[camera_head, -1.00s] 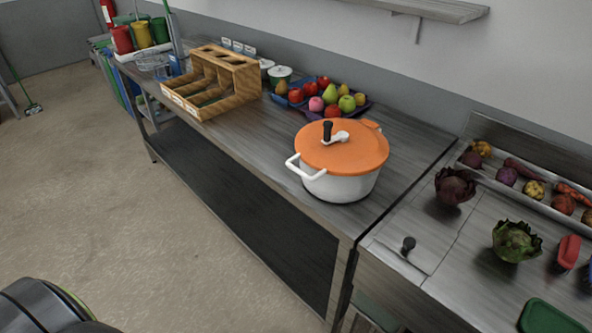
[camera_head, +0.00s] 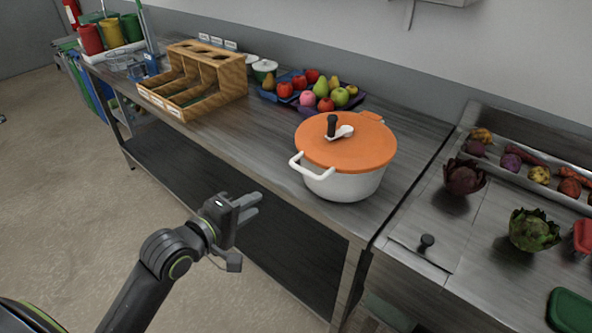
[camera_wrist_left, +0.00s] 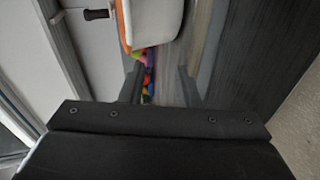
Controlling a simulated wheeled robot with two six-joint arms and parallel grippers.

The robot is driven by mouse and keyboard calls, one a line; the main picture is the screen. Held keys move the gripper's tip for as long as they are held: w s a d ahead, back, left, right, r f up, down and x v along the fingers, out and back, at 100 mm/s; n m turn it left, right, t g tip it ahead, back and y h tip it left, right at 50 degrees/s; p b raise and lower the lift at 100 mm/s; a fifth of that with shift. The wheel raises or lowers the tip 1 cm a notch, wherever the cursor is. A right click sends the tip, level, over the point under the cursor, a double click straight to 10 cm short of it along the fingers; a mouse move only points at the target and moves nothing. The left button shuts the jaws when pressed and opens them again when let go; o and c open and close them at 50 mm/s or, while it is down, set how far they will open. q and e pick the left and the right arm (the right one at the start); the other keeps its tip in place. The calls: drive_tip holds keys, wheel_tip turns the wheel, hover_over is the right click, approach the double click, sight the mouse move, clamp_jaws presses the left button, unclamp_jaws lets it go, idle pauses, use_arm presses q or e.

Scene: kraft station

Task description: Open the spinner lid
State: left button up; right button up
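The spinner is a white pot-like bowl (camera_head: 345,185) with an orange lid (camera_head: 350,150) on top. A dark crank knob (camera_head: 331,125) on a white arm sits on the lid, and a white handle (camera_head: 308,168) sticks out at the bowl's left. The lid lies on the bowl. My left gripper (camera_head: 252,205) is in front of the counter edge, left of and below the bowl, apart from it. Its two fingers are spread with nothing between them. In the left wrist view the bowl (camera_wrist_left: 155,25) shows at the top, beyond the fingers (camera_wrist_left: 160,85). My right gripper is not in view.
A wooden divided box (camera_head: 205,80) and trays of fruit (camera_head: 318,92) stand behind on the counter. To the right are an artichoke (camera_head: 534,230), a beet-coloured one (camera_head: 464,177) and a vegetable tray (camera_head: 525,170). The counter left of the bowl is clear.

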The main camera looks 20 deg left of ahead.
sight(305, 171)
use_arm(q)
wheel_tip(305, 171, up, 5)
drive_tip(key=s+d+h, duration=0.2)
drive_tip(key=x, duration=1.1)
drive_tip(key=b+x, duration=0.1)
drive_tip(key=x, duration=0.5)
drive_tip(key=shift+w+a, duration=0.2)
drive_tip(key=shift+a, duration=0.15)
clamp_jaws()
